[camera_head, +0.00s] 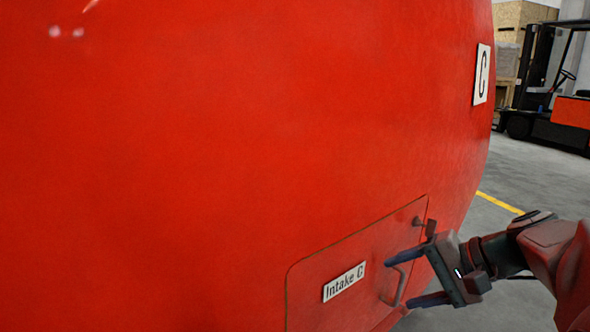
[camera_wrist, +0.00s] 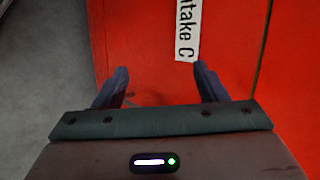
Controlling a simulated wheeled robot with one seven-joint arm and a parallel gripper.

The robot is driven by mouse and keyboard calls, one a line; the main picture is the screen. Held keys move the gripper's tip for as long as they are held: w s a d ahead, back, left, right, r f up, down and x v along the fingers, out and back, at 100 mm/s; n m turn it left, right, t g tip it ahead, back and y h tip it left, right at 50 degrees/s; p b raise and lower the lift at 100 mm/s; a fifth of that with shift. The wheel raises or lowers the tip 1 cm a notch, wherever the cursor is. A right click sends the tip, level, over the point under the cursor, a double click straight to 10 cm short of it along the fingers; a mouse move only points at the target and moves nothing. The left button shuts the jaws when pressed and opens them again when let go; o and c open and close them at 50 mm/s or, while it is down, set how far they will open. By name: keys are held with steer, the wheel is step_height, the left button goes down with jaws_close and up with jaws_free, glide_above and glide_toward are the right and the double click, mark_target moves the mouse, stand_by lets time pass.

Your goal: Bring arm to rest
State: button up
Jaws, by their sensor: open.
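My gripper (camera_head: 418,279) is at the lower right in the head view, its two dark fingers spread apart. It is in front of a red hatch (camera_head: 312,296) labelled "Intake C" (camera_head: 344,282). A curved handle (camera_head: 397,287) on the hatch shows between the fingers in that view; I cannot tell whether they touch it. In the wrist view my gripper (camera_wrist: 162,82) is open, and the label (camera_wrist: 187,30) shows just beyond the right fingertip. The hatch appears closed, its outline flush with the red nosecone. My arm reaches in from the right edge.
Grey floor (camera_head: 530,180) with a yellow line (camera_head: 500,203) lies to the right. A forklift (camera_head: 560,100) and wooden crates (camera_head: 515,35) stand behind.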

steer(key=s+a+r+n+g+h+p, duration=0.1)
steer(key=s+a+r+n+h+p, duration=0.1)
steer(key=p, duration=0.5)
steer(key=s+a+r+n+g+h+p, duration=0.1)
steer(key=s+a+r+n+h+p, duration=0.2)
steer(key=s, duration=0.6)
steer(key=n+h+p, duration=0.2)
steer(key=h+p, duration=0.1)
steer(key=p, duration=0.1)
steer(key=shift+a+n+h, duration=0.3)
steer(key=shift+h, duration=0.1)
